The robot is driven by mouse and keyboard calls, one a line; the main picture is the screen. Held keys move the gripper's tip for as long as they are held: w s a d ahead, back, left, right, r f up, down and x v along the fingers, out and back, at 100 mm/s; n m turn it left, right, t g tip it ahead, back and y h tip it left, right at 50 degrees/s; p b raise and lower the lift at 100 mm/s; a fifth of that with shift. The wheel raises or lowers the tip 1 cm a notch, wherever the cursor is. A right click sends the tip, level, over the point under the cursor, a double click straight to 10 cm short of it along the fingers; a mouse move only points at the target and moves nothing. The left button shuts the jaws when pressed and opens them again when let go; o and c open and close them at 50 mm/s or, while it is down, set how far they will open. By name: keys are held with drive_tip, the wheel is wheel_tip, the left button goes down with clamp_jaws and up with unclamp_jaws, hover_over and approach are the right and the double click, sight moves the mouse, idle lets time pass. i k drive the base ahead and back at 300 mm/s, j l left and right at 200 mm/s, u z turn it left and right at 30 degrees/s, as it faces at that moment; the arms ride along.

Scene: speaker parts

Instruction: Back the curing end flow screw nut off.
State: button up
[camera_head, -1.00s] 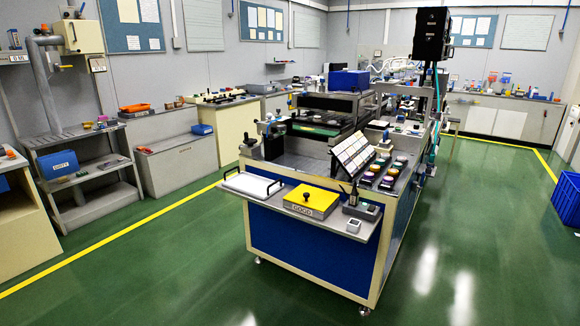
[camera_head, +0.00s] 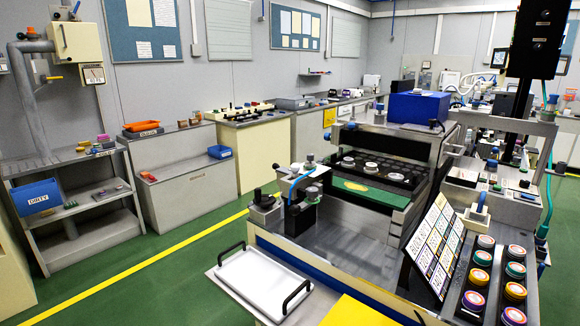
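A bench machine (camera_head: 385,160) with a blue box on top stands on the workstation at centre right. Its open front shows a dark bed with round pale parts and a green strip. It may be the curing unit; I see no readable label for it. At its near left corner are a dark upright knob on a metal block (camera_head: 265,208) and a fixture with a blue curved piece (camera_head: 298,186). I cannot make out which part is the flow screw nut; it is too small or hidden. My gripper is not in view.
A white tray with black handles (camera_head: 262,282) lies on the workstation's front shelf, beside a yellow plate (camera_head: 358,314). A label board (camera_head: 434,240) and several coloured jars (camera_head: 482,258) stand at right.

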sight(314, 164)
drive_tip(key=i+l+u, duration=0.1)
drive_tip(key=i+u, duration=0.2)
drive_tip(key=i+j+z, duration=0.1)
drive_tip(key=i+j, duration=0.45)
drive_tip(key=j, duration=0.05)
